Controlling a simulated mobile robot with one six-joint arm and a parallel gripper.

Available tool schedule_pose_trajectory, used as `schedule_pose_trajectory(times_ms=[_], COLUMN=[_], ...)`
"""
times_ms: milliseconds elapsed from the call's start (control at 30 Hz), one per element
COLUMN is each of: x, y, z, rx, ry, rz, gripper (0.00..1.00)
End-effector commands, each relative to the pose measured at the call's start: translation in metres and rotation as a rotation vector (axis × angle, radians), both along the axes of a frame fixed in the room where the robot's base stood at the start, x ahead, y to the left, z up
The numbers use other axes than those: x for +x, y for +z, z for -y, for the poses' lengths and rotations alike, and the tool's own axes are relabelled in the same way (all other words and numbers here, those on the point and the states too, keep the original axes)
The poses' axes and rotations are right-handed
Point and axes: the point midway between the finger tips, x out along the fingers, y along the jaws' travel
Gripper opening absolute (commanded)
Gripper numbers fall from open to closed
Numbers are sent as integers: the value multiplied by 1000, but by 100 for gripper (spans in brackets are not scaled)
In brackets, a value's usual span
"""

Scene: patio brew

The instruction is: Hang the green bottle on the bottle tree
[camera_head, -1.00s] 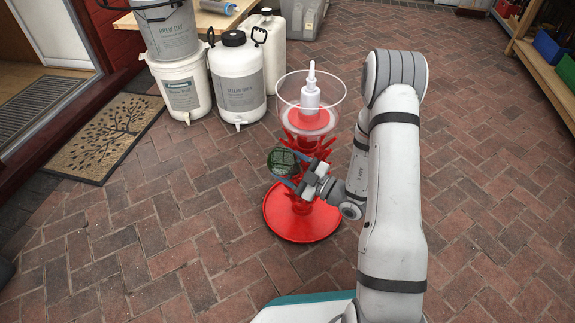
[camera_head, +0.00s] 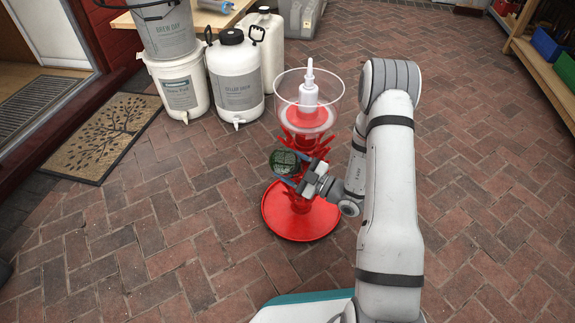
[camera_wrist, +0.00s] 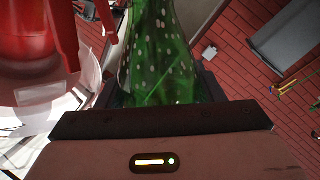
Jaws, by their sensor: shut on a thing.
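The green bottle (camera_head: 284,162) is held in my gripper (camera_head: 297,174), beside the red bottle tree (camera_head: 299,196). In the head view I see mostly the bottle's round end. The tree stands upright on a round red base, with red prongs up its column and a clear bowl with a white pump (camera_head: 309,92) on top. In the wrist view the green bottle (camera_wrist: 160,55), speckled with light spots, stands between the jaws, and red tree parts (camera_wrist: 35,45) are close on its left. The bottle's neck and whether it touches a prong cannot be told.
White buckets (camera_head: 180,85) and a white jerrycan (camera_head: 237,80) stand behind left of the tree. A doormat (camera_head: 95,135) lies at left. A wooden shelf (camera_head: 530,55) is at far right. Brick floor around the tree is clear.

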Motion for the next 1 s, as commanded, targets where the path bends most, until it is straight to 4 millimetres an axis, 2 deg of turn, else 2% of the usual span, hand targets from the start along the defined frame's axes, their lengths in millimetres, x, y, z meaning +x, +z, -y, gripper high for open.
schedule_pose_trajectory(times_ms=[1000], x=[18], y=[-27], z=[8], rx=[-1], ry=[-2], rz=[0], gripper=[0])
